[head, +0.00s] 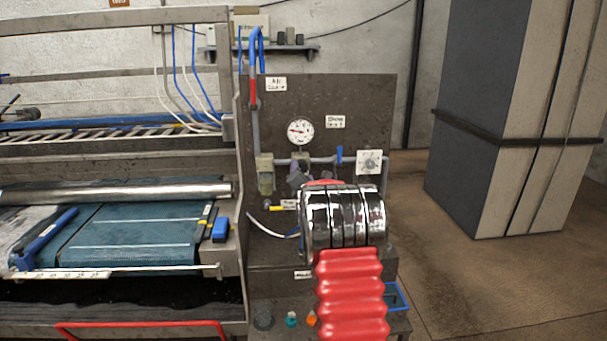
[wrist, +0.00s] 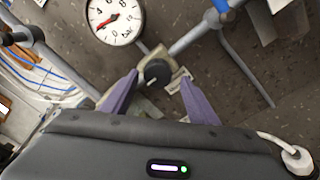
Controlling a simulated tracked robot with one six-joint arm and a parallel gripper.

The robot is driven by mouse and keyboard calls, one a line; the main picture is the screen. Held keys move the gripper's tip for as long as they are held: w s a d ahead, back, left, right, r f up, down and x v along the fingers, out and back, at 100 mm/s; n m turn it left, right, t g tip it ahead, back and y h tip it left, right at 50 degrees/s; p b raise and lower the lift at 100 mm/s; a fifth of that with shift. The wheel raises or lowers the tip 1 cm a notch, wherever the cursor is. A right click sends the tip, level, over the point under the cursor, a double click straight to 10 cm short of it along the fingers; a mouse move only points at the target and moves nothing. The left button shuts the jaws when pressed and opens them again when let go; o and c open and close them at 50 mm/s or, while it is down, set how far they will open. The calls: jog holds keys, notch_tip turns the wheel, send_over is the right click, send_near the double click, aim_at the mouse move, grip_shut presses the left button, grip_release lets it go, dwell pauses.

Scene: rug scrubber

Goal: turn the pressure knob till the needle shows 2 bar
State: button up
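The round white pressure gauge (head: 300,131) is on the dark panel, and its red needle points left. In the wrist view the gauge (wrist: 116,18) is cut off at the top. Its red needle points down-left, toward the low end of the scale; I cannot read the exact value. The black pressure knob (wrist: 157,72) with a pale mark sits on the pipe below the gauge. My gripper (wrist: 159,79) has its purple fingers either side of the knob, with visible gaps, so it looks open.
A pipe (wrist: 195,38) runs beside the knob, with a blue-handled valve (head: 339,155) to the right. A white dial plate (head: 369,162) is further right. A filter unit (head: 265,174) hangs at left. A blue carpet (head: 140,236) lies in the machine.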

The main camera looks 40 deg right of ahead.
jog(key=shift+s+r, duration=0.1)
jog(key=shift+r, duration=0.1)
jog(key=shift+v, duration=0.95)
jog(key=v, duration=1.1)
jog(key=shift+s+a, duration=0.25)
jog(key=shift+a, duration=0.05)
jog(key=shift+a+f, duration=0.1)
